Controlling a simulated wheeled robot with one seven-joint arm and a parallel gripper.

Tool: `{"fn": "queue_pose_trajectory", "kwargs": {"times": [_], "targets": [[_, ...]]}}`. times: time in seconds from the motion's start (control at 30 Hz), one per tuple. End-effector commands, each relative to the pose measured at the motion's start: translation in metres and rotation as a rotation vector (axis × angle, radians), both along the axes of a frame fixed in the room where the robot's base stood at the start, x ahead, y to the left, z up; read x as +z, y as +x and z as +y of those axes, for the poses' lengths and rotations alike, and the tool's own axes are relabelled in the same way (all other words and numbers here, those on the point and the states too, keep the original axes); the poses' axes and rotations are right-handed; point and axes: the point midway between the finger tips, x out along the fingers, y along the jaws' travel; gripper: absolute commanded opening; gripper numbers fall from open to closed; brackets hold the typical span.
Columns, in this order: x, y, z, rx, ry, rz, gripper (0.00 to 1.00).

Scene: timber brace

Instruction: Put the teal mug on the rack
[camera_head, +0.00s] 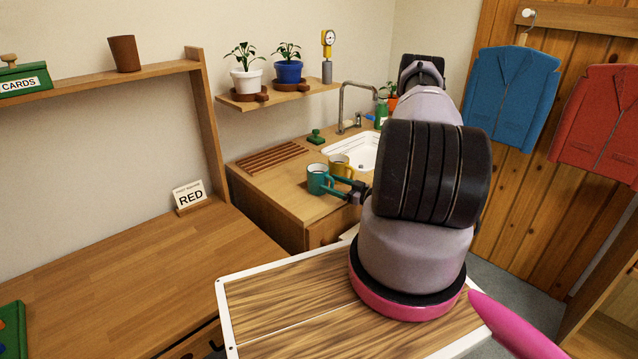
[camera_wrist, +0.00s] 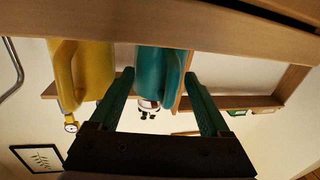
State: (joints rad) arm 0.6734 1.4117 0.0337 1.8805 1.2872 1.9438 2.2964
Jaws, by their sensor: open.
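The teal mug (camera_head: 317,181) stands upright on the wooden counter by the sink, left of and in front of a yellow mug (camera_head: 340,163). The rack is the slatted wooden board (camera_head: 272,159) on the same counter, left of the mugs and empty. My gripper (camera_head: 338,186) is level with the teal mug, on its right side in the head view. The wrist view looks upside down; there my open gripper (camera_wrist: 160,74) has a finger on each side of the teal mug's handle (camera_wrist: 158,75). I cannot tell whether either finger touches it. The yellow mug (camera_wrist: 82,75) is beside the left finger.
The white sink (camera_head: 352,151) and tap (camera_head: 343,110) are behind the mugs. A shelf with potted plants (camera_head: 280,93) hangs above the counter. Counter in front of the rack (camera_head: 280,185) is clear.

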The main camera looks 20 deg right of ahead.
Motion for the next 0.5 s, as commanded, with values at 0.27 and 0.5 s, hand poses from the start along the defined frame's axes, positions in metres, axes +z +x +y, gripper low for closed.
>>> {"fn": "queue_pose_trajectory", "kwargs": {"times": [0.27,0.5], "targets": [[0.0001,0.0018,0.0007,-0.001,0.0,0.0,0.73],[0.0001,0.0017,0.0006,-0.001,-0.001,-0.001,0.0]]}}
